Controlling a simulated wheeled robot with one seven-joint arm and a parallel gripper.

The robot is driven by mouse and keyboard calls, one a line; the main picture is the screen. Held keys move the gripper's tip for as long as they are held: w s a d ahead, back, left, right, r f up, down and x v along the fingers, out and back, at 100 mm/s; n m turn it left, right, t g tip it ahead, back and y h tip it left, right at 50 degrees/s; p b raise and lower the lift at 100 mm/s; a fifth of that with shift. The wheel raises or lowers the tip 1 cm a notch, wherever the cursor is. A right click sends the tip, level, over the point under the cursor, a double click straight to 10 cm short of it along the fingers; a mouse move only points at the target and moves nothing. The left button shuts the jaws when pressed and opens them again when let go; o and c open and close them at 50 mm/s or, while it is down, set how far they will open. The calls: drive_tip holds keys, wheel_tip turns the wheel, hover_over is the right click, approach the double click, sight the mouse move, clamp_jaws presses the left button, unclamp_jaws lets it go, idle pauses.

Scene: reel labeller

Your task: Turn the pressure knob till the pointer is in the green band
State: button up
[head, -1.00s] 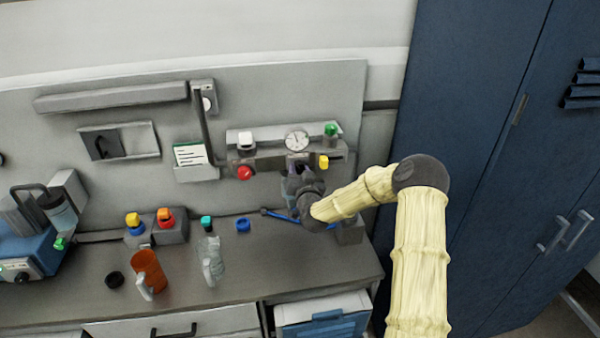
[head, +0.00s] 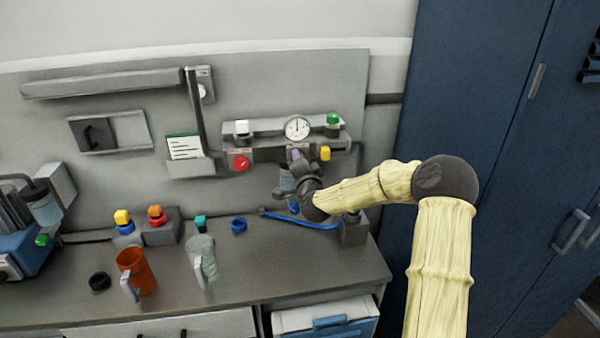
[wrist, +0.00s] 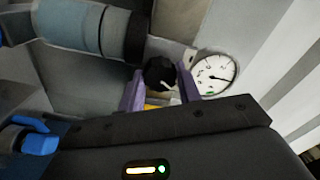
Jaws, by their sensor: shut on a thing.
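The pressure gauge (head: 297,127) is a round white dial on the wall panel; it also shows in the wrist view (wrist: 214,74). Its dark pointer lies roughly sideways in the wrist view, apart from a small green patch at the dial's lower edge. The band's full extent is hard to make out. The black pressure knob (wrist: 160,73) with a pale mark sits beside the gauge. My gripper (wrist: 160,88) is shut on the knob, its purple fingers on either side. In the head view my gripper (head: 295,157) is just below the gauge and hides the knob.
A red knob (head: 240,163), a yellow part (head: 325,153) and a green-topped part (head: 333,122) flank the gauge. A grey-blue cylinder (wrist: 78,25) is close to my gripper in the wrist view. Mugs stand on the bench (head: 230,278) at left; a blue cabinet (head: 480,120) is at right.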

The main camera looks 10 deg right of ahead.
drive_tip(key=shift+f+m+b, duration=0.1)
drive_tip(key=shift+m+b, duration=1.3)
drive_tip(key=shift+m, duration=0.3)
drive_tip(key=o, duration=1)
drive_tip(key=s+b, duration=0.3)
drive_tip(key=s, duration=1.4)
drive_tip(key=shift+s+b, duration=0.2)
drive_tip(key=shift+b, duration=0.15)
